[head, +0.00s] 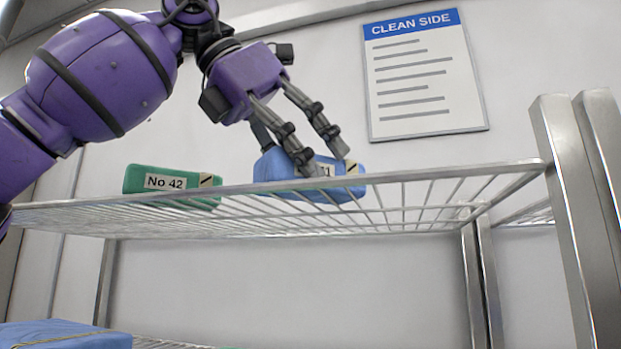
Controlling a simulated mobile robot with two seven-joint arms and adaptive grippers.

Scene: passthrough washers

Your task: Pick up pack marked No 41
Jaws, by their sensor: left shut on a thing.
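My right gripper is not in view.
A green pack marked No 42 (140,180) lies on the same shelf to the left. Metal posts (570,200) stand at the right. A blue wrapped bundle (60,336) shows at the lower left. A "CLEAN SIDE" sign (425,75) hangs on the back wall.

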